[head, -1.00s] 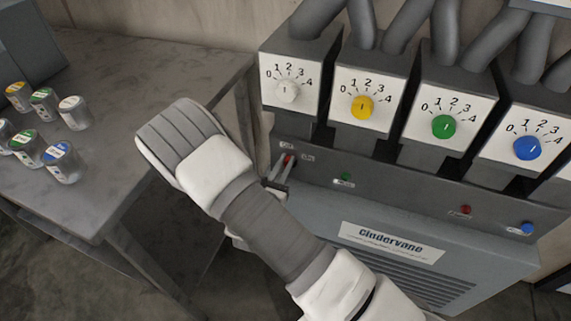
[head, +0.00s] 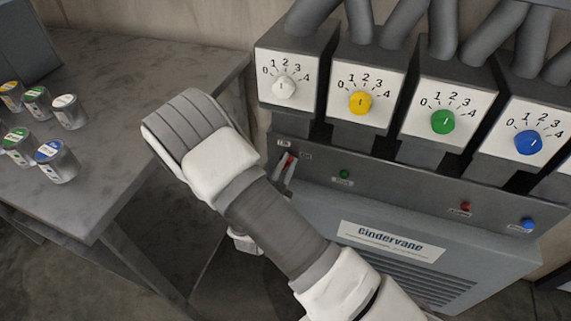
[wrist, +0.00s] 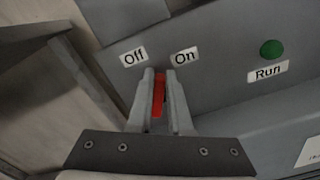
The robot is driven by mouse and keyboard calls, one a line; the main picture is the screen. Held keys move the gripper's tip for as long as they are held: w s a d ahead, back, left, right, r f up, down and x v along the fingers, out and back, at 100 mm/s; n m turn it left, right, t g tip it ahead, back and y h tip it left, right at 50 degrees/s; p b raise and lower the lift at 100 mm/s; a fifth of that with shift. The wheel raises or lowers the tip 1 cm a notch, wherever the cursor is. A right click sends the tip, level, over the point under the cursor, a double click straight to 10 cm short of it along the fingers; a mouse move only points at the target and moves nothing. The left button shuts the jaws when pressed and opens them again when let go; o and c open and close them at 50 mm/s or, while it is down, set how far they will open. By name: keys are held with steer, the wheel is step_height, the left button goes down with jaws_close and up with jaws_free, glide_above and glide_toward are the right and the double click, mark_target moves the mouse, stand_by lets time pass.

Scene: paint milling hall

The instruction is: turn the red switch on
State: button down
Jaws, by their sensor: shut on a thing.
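The red switch (wrist: 159,95) is a small red lever on the grey machine panel. In the wrist view it stands between the "Off" label (wrist: 133,57) on the left and the "On" label (wrist: 185,56) on the right. My gripper (wrist: 160,100) is shut on it, with one finger on each side. The lever looks near upright; its exact setting is hard to tell. In the head view the red switch (head: 290,160) shows just beyond my gripper (head: 285,175), partly hidden by the fingers.
A green "Run" button (wrist: 272,49) is right of the switch. White, yellow, green and blue dials (head: 360,103) sit above the panel. Red (head: 466,207) and blue (head: 528,224) buttons are further right. A grey table (head: 110,130) with several paint cans (head: 57,162) stands at left.

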steer(key=m, duration=0.1)
steer(key=f+m+b, duration=0.1)
steer(key=m, duration=0.1)
steer(key=m+b, duration=0.1)
steer(key=shift+s+d+f+m, duration=0.1)
steer(key=shift+s+f+m, duration=0.1)
steer(key=shift+f+m, duration=0.1)
steer(key=shift+m+b, duration=0.5)
steer(key=c, duration=0.8)
jaws_free()
steer(key=shift+c, duration=0.2)
steer(key=shift+w+r, duration=0.1)
steer(key=p+v, duration=0.3)
steer(key=v, duration=1.4)
steer(key=shift+s+r, duration=0.25)
